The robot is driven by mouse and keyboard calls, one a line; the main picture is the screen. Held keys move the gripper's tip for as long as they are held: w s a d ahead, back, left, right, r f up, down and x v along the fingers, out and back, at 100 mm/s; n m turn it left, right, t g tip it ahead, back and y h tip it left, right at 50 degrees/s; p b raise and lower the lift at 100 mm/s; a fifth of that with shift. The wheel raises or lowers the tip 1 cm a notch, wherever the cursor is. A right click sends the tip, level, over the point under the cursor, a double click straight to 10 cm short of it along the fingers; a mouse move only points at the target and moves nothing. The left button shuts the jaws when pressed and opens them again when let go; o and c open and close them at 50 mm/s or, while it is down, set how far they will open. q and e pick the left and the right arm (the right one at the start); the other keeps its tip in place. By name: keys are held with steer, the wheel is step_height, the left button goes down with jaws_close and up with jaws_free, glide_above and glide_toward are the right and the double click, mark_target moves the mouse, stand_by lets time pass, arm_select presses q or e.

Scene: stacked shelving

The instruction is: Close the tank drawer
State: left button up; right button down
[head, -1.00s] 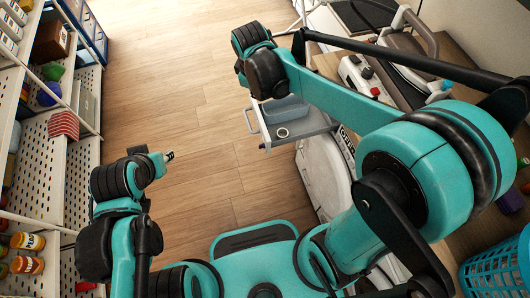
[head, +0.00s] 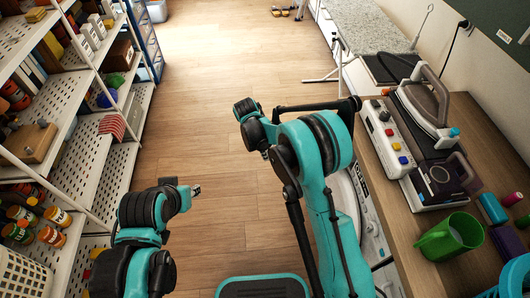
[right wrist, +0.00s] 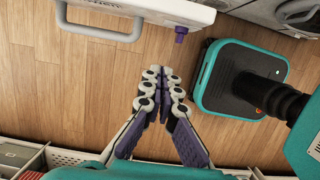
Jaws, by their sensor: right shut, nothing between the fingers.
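The tank drawer (right wrist: 165,9) shows in the right wrist view at the top as a white front with a grey loop handle (right wrist: 100,30) and a purple nub (right wrist: 181,35). It stands out from the white machine (right wrist: 300,14). In the head view my right arm hides the drawer. My right gripper (right wrist: 162,78) is shut and empty, below the drawer front and apart from it and the handle. In the head view its tip (head: 265,154) barely shows. My left gripper (head: 195,190) is over the floor at the left, too small to judge.
White shelving (head: 103,208) with jars and boxes lines the left. A wooden counter (head: 392,186) on the right holds an iron (head: 425,97), a control box (head: 388,135) and a green mug (head: 450,238). Wood floor (head: 222,60) is clear between.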

steer(key=d+f+b, duration=0.2)
steer(key=d+f, duration=0.2)
steer(key=d, duration=0.1)
steer(key=shift+w+d, duration=0.1)
steer(key=shift+d, duration=0.05)
stand_by(0.3)
steer(key=d, duration=0.7)
steer(key=d+b, duration=0.1)
steer(key=d, duration=1.5)
steer(key=shift+w+d, duration=0.25)
steer(key=shift+w, duration=0.15)
